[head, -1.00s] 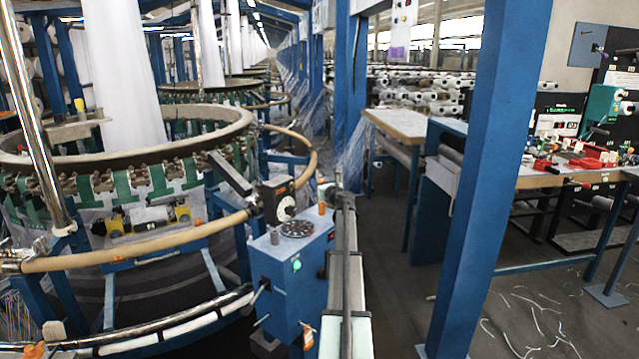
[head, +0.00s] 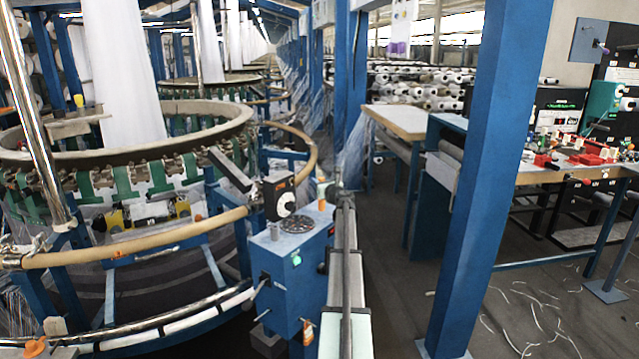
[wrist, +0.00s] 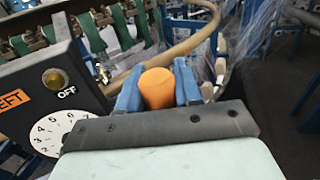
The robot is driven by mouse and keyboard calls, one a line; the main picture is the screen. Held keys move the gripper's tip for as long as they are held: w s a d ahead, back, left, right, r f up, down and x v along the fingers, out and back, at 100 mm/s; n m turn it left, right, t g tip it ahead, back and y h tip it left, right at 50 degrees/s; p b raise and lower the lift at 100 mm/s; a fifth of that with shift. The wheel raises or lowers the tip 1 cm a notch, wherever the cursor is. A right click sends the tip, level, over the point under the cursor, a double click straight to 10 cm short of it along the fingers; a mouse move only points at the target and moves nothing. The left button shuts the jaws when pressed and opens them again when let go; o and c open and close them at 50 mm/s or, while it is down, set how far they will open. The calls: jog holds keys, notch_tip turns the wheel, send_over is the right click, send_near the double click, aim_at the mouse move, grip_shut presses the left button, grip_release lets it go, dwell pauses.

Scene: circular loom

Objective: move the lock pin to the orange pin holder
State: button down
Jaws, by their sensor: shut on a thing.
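My gripper (wrist: 160,88) has its blue fingers closed in around an orange cylinder (wrist: 157,88) in the wrist view. The fingers stand close on both sides of it. I cannot tell whether this is the lock pin's head or the holder beyond it. In the head view the orange pin holder (head: 322,205) stands on the right back part of the blue box top. The gripper end is just above or beside it, small and partly hidden by my arm. The lock pin is not clearly made out.
The blue box (head: 290,275) carries a short grey cylinder (head: 273,231), a dark round disc (head: 297,224) and a control head with a white dial (head: 285,204). The dial also shows in the wrist view (wrist: 65,133). The loom's ring rail (head: 150,236) passes at the left. A blue post (head: 485,180) stands right.

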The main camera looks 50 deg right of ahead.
jog(key=shift+f, duration=0.15)
jog(key=shift+f, duration=2)
jog(key=c, duration=0.7)
grip_release()
jog(key=shift+s, duration=0.1)
jog(key=v, duration=1.3)
jog(key=shift+s+a, duration=0.15)
jog(key=shift+s, duration=0.1)
